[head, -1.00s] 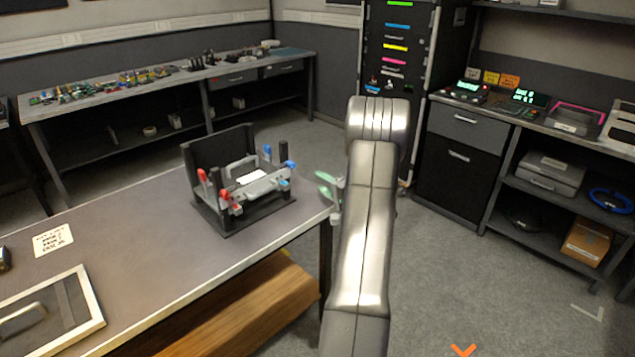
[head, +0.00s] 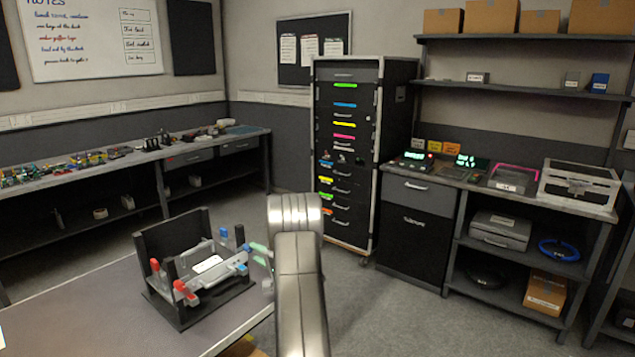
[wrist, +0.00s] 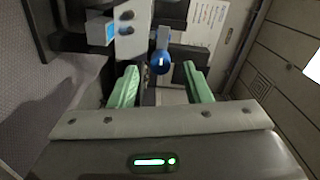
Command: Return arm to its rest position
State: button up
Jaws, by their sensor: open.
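My arm (head: 299,280) rises in front of the camera and hides most of my gripper in the head view. The green fingers of my gripper (head: 261,254) show left of the arm, near the right side of a black fixture (head: 205,305) with red and blue clamp parts on the table. In the wrist view my gripper (wrist: 160,85) has its two green fingers wide apart, with nothing held between them. A round blue knob (wrist: 160,63) of the fixture shows just beyond the fingertips; I cannot tell the exact distance.
The grey table (head: 95,310) lies at lower left. A tall drawer cabinet (head: 348,150) stands behind the arm, with a shelf bench (head: 590,205) at right and a long cluttered bench (head: 150,152) at back left. The floor between is clear.

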aim_at(251, 250)
jog(key=shift+x, duration=1.65)
jog(key=shift+s+d, duration=0.1)
jog(key=shift+d, duration=0.05)
jog(key=b+v, duration=0.2)
jog(key=v, duration=1.1)
jog(key=p+x, duration=0.2)
jog(key=x, duration=1.1)
jog(key=n+b, duration=0.1)
jog(key=n, duration=0.3)
jog(key=shift+f, duration=0.1)
jog(key=n, duration=0.5)
jog(key=shift+b, duration=0.3)
jog(key=n, duration=0.4)
jog(key=shift+n+p, duration=0.35)
jog(key=shift+n, duration=0.05)
jog(key=shift+n+p, duration=0.95)
jog(key=shift+n, duration=1.15)
